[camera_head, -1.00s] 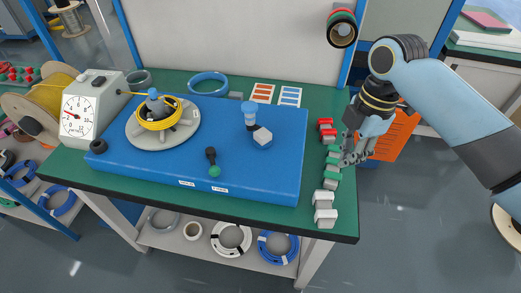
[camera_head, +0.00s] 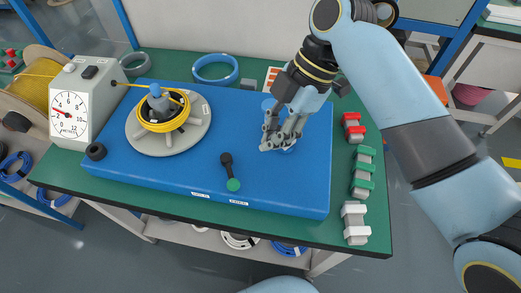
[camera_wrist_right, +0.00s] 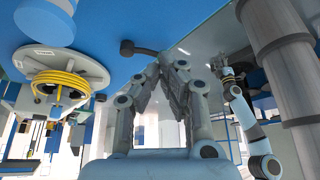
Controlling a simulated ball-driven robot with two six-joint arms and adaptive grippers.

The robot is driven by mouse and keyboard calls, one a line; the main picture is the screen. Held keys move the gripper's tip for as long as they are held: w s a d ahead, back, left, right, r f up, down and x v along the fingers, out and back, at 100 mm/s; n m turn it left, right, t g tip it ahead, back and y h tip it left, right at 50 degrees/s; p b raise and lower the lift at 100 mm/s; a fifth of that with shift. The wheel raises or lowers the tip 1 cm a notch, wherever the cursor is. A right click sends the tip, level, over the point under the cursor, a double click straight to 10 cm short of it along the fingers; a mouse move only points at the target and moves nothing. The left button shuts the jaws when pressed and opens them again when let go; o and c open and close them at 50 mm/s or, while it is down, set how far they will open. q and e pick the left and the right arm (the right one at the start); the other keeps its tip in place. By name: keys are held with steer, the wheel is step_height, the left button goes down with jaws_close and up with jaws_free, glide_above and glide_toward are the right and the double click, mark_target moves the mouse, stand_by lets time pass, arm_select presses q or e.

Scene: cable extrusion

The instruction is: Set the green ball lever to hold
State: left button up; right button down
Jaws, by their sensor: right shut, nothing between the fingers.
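The green ball lever (camera_head: 233,184) lies at the front middle of the blue board (camera_head: 130,170). Its dark arm runs up from the green ball to a black end, with two small white labels on the board's front edge below. A black end and dark rod, likely this lever (camera_wrist_right: 127,47), show in the right wrist view, partly behind the fingers. A distant jointed arm with small fingers (camera_wrist_right: 226,74), likely my left, shows in the right wrist view.
A yellow cable coil (camera_head: 160,115) sits on a round grey holder at the board's left. A dial meter (camera_head: 72,108) stands further left. Red, green and white clamps (camera_head: 361,178) line the table's right edge. The board around the lever is clear.

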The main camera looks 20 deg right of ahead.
glide_toward(247, 182)
steer(key=shift+a+f, duration=0.35)
steer(key=shift+f, duration=0.25)
steer(key=x, duration=0.3)
steer(key=shift+w+a+f, duration=0.1)
steer(key=shift+f, duration=0.25)
steer(key=shift+a+f, duration=0.25)
steer(key=shift+f, duration=0.15)
arm_select(q)
steer(key=shift+w+d, duration=0.1)
steer(key=shift+w, duration=0.9)
steer(key=shift+w+t, duration=0.3)
arm_select(e)
steer(key=shift+d, duration=0.1)
